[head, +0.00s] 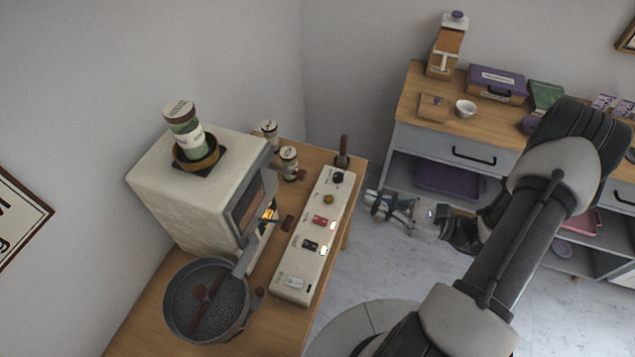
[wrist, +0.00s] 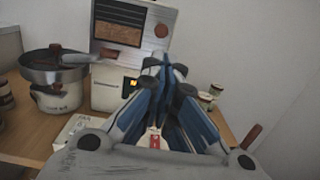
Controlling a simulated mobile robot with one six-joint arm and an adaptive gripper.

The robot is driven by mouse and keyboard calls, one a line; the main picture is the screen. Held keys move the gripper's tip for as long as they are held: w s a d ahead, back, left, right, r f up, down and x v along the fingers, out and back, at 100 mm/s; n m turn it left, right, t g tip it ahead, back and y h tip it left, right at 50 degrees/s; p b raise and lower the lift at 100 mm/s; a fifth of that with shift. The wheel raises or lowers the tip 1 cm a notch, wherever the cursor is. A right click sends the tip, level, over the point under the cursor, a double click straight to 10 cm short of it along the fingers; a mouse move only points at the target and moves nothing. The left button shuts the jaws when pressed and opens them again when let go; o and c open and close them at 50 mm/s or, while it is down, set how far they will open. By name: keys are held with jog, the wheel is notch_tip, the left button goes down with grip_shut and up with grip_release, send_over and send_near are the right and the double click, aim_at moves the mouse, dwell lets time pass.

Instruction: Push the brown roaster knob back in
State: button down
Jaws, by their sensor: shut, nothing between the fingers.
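The cream roaster (head: 180,190) stands on the wooden cart top at the left. A brown knob (head: 300,174) sticks out from the upper right of its front on a short rod. In the wrist view this knob shows as a round brown disc (wrist: 161,30) right of the dark window. A second brown handle (head: 287,223) sticks out lower on the front. My gripper (head: 373,204) is shut and empty, beyond the cart's right edge and apart from the knob. In the wrist view its blue fingers (wrist: 163,70) meet below the knob and hide the roaster's lower front.
A long cream switch box (head: 293,262) lies between roaster and gripper. Jars (head: 289,160) and a brown-handled tool (head: 343,150) stand behind. A round perforated pan (head: 178,303) is at the front left. A grey counter (head: 430,140) stands at the back right. The air above the switch box is free.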

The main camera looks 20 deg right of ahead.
jog(key=b, duration=0.2)
send_near(293, 174)
jog(key=w+a, duration=0.1)
jog(key=w+a+f, duration=0.1)
jog(key=w+a, duration=0.1)
jog(key=shift+f, duration=0.25)
jog(key=x, duration=0.6)
jog(key=shift+f, duration=0.1)
jog(key=p+v, duration=0.1)
jog(key=v, duration=1.3)
jog(key=shift+f, duration=0.1)
